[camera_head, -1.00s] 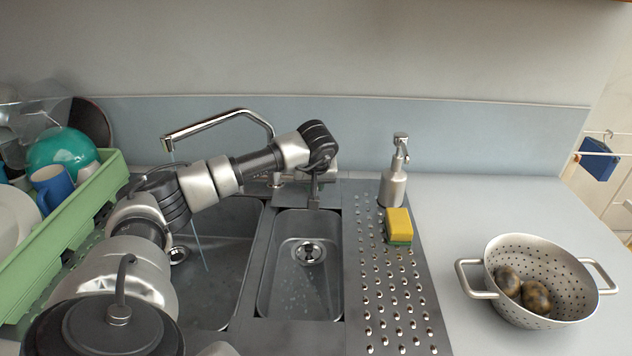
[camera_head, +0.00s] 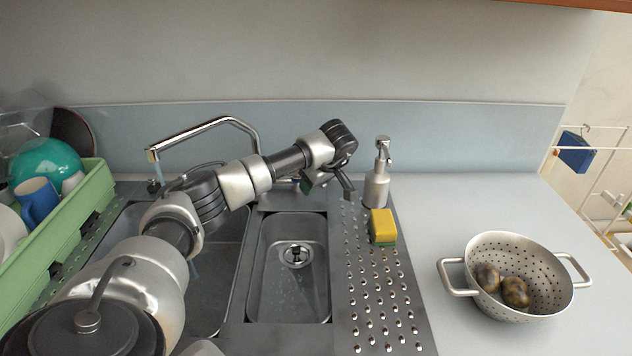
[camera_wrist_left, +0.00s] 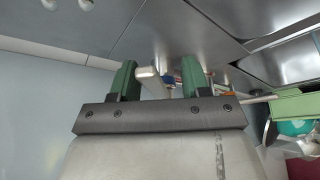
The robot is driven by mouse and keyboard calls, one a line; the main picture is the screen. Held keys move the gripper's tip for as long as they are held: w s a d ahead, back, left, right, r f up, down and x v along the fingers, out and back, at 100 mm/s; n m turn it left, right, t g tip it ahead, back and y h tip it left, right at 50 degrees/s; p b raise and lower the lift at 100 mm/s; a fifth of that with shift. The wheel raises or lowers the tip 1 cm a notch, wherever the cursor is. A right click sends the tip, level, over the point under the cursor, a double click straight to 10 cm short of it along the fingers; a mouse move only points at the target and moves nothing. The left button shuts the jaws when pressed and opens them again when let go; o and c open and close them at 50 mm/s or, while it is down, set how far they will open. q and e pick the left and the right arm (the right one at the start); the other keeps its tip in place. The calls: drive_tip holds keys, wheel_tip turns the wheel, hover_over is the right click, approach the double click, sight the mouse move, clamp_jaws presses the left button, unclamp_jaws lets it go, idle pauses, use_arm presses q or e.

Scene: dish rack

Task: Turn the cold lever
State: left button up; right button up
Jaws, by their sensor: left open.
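The faucet's base is mostly hidden by the arm. My left gripper (camera_head: 329,186) is open behind the small basin, left of the soap dispenser. In the left wrist view its two green fingers (camera_wrist_left: 160,80) stand apart. A pale bar-like end, which looks like a faucet lever (camera_wrist_left: 151,82), shows between them; I cannot tell whether they touch it or whether it is the cold one. My right gripper is not in view.
A soap dispenser (camera_head: 377,178) and a yellow-green sponge (camera_head: 383,227) stand close to the right of the gripper. A colander (camera_head: 552,258) with two dark round items is on the right counter. A green dish rack (camera_head: 70,212) fills the left side.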

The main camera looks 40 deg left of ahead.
use_arm(q)
drive_tip(key=shift+r, duration=0.1)
drive_tip(key=shift+p+v, duration=0.9)
drive_tip(key=shift+p, duration=0.05)
drive_tip(key=p+v, duration=0.5)
drive_tip(key=v, duration=0.1)
idle(0.5)
